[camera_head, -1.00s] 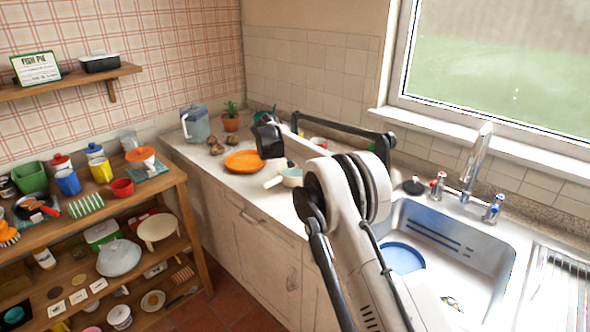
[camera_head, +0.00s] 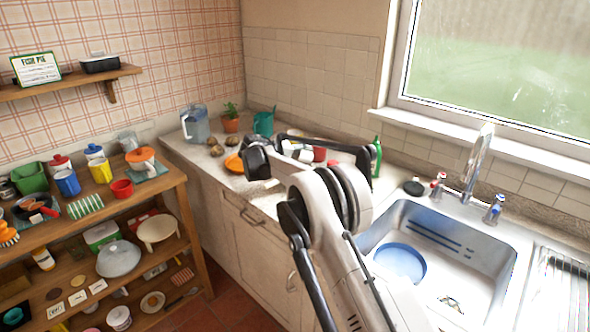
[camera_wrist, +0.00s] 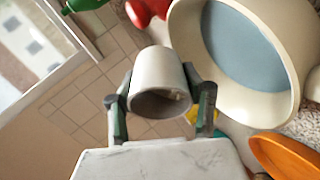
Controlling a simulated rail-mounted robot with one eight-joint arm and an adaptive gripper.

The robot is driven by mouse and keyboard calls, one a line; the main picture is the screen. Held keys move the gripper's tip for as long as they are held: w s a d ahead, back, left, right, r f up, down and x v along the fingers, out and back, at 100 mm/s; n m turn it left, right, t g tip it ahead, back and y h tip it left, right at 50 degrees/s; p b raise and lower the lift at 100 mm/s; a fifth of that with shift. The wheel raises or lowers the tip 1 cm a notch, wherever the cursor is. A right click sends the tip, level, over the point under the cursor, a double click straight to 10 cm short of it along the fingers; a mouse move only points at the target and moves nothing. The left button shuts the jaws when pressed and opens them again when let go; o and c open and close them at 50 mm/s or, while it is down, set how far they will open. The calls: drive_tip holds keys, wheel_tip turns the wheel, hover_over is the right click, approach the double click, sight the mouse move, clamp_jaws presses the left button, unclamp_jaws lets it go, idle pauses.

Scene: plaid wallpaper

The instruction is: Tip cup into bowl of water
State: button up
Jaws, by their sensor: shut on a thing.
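In the wrist view, my gripper (camera_wrist: 160,100) is shut on a pale grey cup (camera_wrist: 158,68), one finger on each side. The cup's dark open mouth faces the camera, and a small light patch shows inside it. I cannot tell what it holds. The cream bowl (camera_wrist: 184,68) with grey-blue water (camera_wrist: 243,45) is just right of the cup, very close to the right finger. I cannot tell whether they touch. In the head view, my arm hides the cup and most or all of the bowl.
An orange plate (camera_head: 233,163) lies on the counter, partly behind my arm. A green bottle (camera_head: 377,157), red item (camera_head: 319,154), teal can (camera_head: 263,123) and plant (camera_head: 230,118) stand around. The sink (camera_head: 480,265) holds a blue round dish (camera_head: 400,262). Crowded shelves (camera_head: 175,200) are at left.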

drive_tip(key=shift+r, duration=0.1)
drive_tip(key=shift+s+a+f+t+h, duration=0.15)
drive_tip(key=shift+f+t+h, duration=0.3)
drive_tip(key=shift+t+h, duration=0.35)
drive_tip(key=shift+r+n+t+h+b, duration=0.4)
drive_tip(key=shift+r+t+h+b, duration=0.3)
drive_tip(key=shift+r+b, duration=0.6)
drive_tip(key=shift+a+t+h+b, duration=0.1)
drive_tip(key=shift+t+h+b, duration=0.4)
drive_tip(key=shift+b, duration=0.8)
drive_tip(key=shift+s+a+r+n+t+h+b, duration=0.15)
drive_tip(key=shift+r+n+t+h+b, duration=0.25)
drive_tip(key=shift+r+h+b, duration=0.45)
drive_tip(key=shift+a+r, duration=0.1)
drive_tip(key=shift+r, duration=0.45)
drive_tip(key=shift+a+r+n+t+h+b, duration=0.15)
drive_tip(key=shift+r+n+t+h+b, duration=0.3)
drive_tip(key=shift+r, duration=0.8)
drive_tip(key=shift+s+a+r+n+t+h+b, duration=0.1)
drive_tip(key=shift+a+r+n+t+h+b, duration=0.05)
drive_tip(key=shift+r+t+b, duration=0.35)
drive_tip(key=shift+s+a+r+n+t+h+b, duration=0.1)
drive_tip(key=shift+a+r+t+h+b, duration=0.05)
drive_tip(key=shift+r+t+b, duration=0.35)
drive_tip(key=shift+r, duration=0.15)
